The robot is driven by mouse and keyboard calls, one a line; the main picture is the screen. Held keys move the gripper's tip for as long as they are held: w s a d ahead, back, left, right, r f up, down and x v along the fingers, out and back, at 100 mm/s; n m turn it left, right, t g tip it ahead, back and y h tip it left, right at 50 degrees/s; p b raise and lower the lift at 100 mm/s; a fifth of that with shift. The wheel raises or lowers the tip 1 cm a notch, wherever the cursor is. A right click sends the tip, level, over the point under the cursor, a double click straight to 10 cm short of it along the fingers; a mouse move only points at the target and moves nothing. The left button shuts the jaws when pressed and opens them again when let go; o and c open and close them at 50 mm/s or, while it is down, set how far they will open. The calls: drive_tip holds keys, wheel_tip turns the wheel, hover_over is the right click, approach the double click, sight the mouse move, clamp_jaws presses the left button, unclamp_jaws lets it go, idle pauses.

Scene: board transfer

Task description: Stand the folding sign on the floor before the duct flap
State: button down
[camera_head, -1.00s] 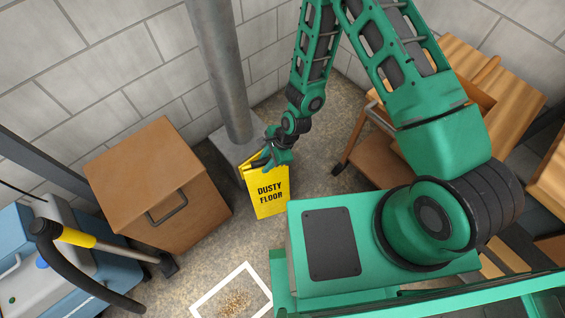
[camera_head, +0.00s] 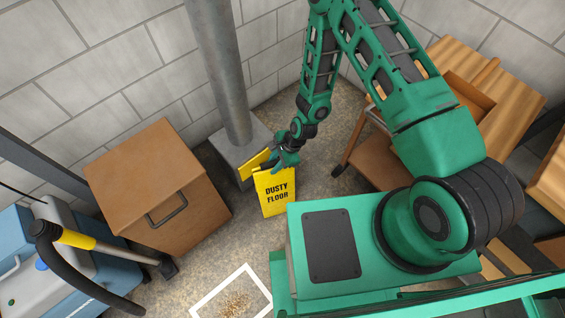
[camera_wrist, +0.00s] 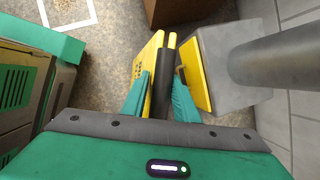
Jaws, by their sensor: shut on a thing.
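The yellow folding sign (camera_head: 276,193), lettered "DUSTY FLOOR", is upright in front of the duct's grey base box (camera_head: 228,150). My gripper (camera_head: 278,163) is at the sign's top.
A brown cabinet (camera_head: 155,185) stands left of the sign. A white-framed square (camera_head: 206,297) with brown debris lies on the floor in front. A wooden cart (camera_head: 378,160) is to the right. A blue machine with a hose (camera_head: 70,270) is at lower left.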

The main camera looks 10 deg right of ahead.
drive_tip(key=c, duration=1.4)
unclamp_jaws()
drive_tip(key=v, duration=1.2)
drive_tip(key=shift+r, duration=0.1)
